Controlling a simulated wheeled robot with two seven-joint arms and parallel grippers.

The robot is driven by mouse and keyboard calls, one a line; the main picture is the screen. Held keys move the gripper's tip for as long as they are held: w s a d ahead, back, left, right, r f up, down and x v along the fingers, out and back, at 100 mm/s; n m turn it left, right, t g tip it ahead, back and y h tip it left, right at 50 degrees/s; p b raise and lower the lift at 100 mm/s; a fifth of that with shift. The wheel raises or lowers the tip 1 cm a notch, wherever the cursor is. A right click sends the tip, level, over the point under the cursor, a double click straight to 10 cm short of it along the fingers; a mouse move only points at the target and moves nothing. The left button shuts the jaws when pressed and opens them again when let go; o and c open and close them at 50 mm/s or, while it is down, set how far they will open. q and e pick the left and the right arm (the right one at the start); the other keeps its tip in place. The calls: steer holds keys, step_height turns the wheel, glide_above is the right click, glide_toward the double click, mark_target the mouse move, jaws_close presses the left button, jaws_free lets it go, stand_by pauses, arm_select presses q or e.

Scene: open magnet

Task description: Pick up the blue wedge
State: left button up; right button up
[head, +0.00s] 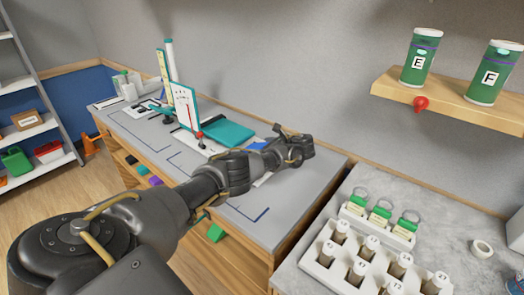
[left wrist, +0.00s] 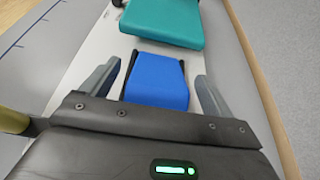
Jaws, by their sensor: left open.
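The blue wedge (left wrist: 157,82) lies on a white surface with its sloped blue face up and dark sides showing. In the head view a small blue part of the wedge (head: 257,145) shows, the rest hidden behind my left gripper (head: 292,148). In the left wrist view my left gripper (left wrist: 158,76) is open, with one finger on each side of the wedge. Gaps show between the fingers and the wedge, so it is not clamped. My right gripper is in neither view.
A teal block (left wrist: 164,22) lies just beyond the wedge. A white upright gauge panel (head: 185,108) with a red needle stands farther left on the grey bench (head: 250,208). A white vial rack (head: 335,272) is at right. The wall runs close behind the bench.

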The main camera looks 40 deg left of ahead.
arm_select(q)
steer(key=shift+a+f, duration=0.1)
steer(key=shift+a, duration=0.15)
steer(key=shift+c, duration=0.5)
steer(key=c, duration=1)
steer(key=shift+o, duration=0.2)
steer(key=shift+r, duration=0.75)
steer(key=s+a+r+p, duration=0.3)
steer(key=s+r+p, duration=0.8)
steer(key=s+p, duration=0.2)
steer(key=shift+s+r+p, duration=0.25)
steer(key=shift+s+p, duration=0.1)
steer(key=shift+p, duration=0.05)
